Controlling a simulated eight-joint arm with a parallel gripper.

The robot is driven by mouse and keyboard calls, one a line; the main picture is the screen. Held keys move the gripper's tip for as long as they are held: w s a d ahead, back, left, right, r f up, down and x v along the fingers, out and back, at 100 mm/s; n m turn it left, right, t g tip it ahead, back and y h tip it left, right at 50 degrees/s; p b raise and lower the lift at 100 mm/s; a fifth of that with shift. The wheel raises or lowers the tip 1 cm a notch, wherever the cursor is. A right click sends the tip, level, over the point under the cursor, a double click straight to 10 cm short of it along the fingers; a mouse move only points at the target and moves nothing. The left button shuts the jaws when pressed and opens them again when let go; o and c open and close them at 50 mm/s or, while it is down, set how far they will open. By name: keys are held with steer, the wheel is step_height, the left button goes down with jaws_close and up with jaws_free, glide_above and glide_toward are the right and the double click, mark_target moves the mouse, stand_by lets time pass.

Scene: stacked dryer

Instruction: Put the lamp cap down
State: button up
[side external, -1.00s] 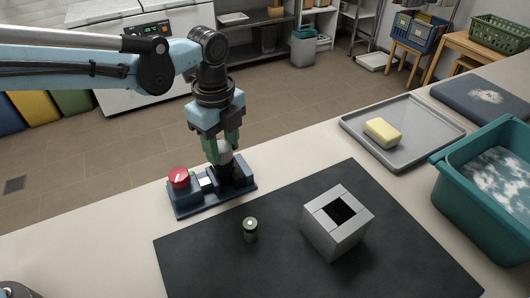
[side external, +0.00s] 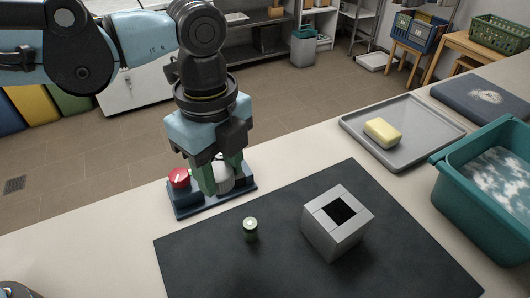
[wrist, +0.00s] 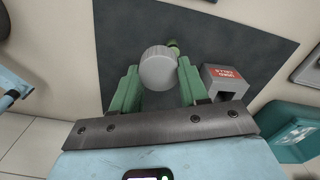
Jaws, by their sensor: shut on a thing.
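The lamp cap (side external: 223,179) is a pale grey, rounded piece between the green fingers of my gripper (side external: 220,177). In the wrist view the cap (wrist: 158,69) shows as a round grey disc, with a finger of my gripper (wrist: 158,78) on each side. My gripper is shut on it. In the side view the cap appears in front of the dark blue base unit (side external: 183,208), which has a red knob (side external: 179,177). My fingers hide much of that unit. The cap's height above the counter is hard to tell.
A dark mat (side external: 300,275) covers the counter's front. On it stand a small green cylinder (side external: 250,230) and a grey box with a square opening (side external: 337,228). A grey tray (side external: 420,145) with a yellow block and a teal tub (side external: 460,215) are at right.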

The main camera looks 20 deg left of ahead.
steer(key=s+a+f, duration=0.3)
steer(key=s+f, duration=0.2)
steer(key=f, duration=0.2)
glide_above(205, 256)
step_height(205, 256, down, 4)
steer(key=shift+r, duration=0.2)
steer(key=shift+f, duration=2.1)
steer(key=o, duration=1)
steer(key=shift+f, duration=0.1)
